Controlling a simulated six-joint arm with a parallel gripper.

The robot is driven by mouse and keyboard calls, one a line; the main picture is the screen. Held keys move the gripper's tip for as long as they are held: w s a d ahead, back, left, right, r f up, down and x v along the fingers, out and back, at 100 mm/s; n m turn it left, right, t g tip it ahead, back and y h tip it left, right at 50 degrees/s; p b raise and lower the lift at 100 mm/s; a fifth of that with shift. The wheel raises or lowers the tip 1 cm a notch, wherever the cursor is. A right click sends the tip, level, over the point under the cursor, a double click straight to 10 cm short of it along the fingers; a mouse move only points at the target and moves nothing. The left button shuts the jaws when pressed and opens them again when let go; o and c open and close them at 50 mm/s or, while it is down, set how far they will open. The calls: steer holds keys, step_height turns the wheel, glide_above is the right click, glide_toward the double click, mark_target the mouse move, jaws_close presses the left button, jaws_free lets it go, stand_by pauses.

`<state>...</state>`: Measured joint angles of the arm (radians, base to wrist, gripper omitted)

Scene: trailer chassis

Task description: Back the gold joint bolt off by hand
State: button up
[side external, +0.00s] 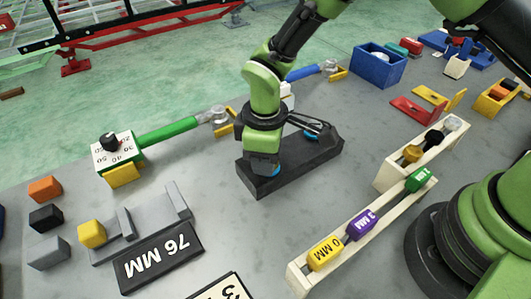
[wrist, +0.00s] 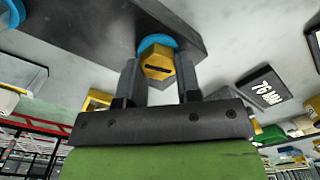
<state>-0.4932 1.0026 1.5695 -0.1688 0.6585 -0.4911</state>
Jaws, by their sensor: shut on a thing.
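The gold joint bolt (wrist: 157,66) has a slotted hex head. It stands out of a blue ring (wrist: 152,44) on a dark block (wrist: 95,22), close to one end of the block. My gripper (wrist: 158,80) is shut on the bolt head, with one dark finger on each side. In the side external view, my wrist reaches down over the left end of the dark block (side external: 303,166). The bolt cannot be made out there.
A green-handled tool (side external: 168,132) with a white dial box (side external: 117,153) lies left of the block. A 76 MM plate (side external: 160,257) is front left. A cream rack (side external: 360,238) with yellow, purple and green tags stands right. A blue bin (side external: 378,70) is behind.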

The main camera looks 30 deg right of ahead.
steer(key=n, duration=0.6)
steer(key=shift+s+f, duration=0.1)
steer(key=shift+s, duration=0.15)
steer(key=n, duration=0.6)
steer(key=shift+s+n, duration=0.2)
steer(key=shift+n, duration=0.2)
steer(key=n, duration=0.6)
steer(key=shift+s+d, duration=0.1)
steer(key=shift+d, duration=0.05)
steer(key=n, duration=0.5)
steer(key=shift+s+d, duration=0.1)
steer(key=shift+n, duration=0.4)
steer(key=o, duration=0.9)
